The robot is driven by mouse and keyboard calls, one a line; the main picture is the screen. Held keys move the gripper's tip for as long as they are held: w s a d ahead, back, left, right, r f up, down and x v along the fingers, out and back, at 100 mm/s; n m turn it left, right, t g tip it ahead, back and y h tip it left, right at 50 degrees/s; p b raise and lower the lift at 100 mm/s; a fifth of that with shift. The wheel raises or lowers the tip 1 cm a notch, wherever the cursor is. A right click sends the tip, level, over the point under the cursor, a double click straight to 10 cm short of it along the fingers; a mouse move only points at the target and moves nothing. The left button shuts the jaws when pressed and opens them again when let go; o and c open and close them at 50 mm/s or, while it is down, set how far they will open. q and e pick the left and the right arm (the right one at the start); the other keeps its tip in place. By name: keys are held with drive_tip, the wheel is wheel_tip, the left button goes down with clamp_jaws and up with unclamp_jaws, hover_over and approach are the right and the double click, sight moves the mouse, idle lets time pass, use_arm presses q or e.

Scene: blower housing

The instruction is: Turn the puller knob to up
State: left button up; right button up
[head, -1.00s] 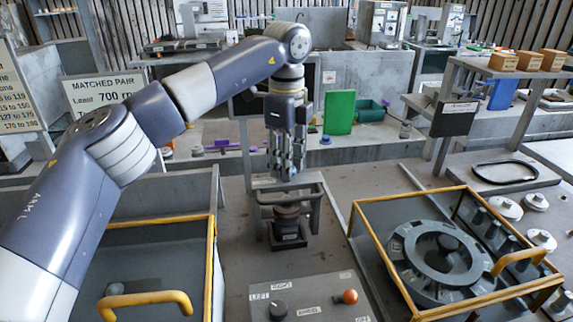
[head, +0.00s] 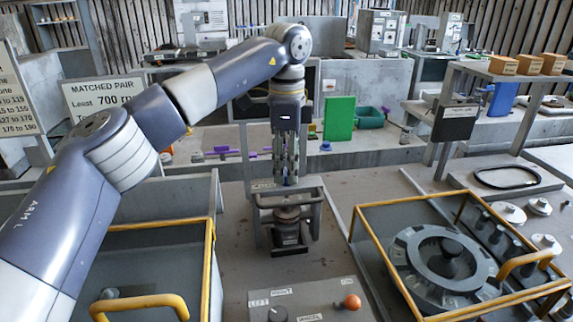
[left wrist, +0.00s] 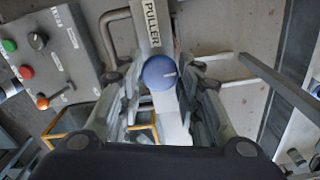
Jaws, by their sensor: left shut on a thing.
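The puller (head: 287,214) stands on the bench in the middle of the head view, a grey frame with a dark round body below. Its blue round knob (left wrist: 159,72) shows in the left wrist view, with a short pale mark towards its right side. A "PULLER" label (left wrist: 152,22) lies beside it on a pale bar. My left gripper (head: 287,180) points down over the top of the puller. Its fingers (left wrist: 159,84) are on both sides of the knob and shut on it. The knob is mostly hidden by the fingers in the head view. My right gripper is out of view.
A control panel (head: 325,291) with a knob and an orange-tipped lever is in front. A yellow-framed guard (head: 350,235) surrounds a wheel housing at right. Another yellow-edged box (head: 208,260) stands at left. A green board (head: 339,118) stands behind.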

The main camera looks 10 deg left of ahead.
use_arm(q)
drive_tip(key=shift+r, duration=0.1)
drive_tip(key=o, duration=1)
drive_tip(key=shift+o, duration=0.2)
wheel_tip(320, 180, up, 12)
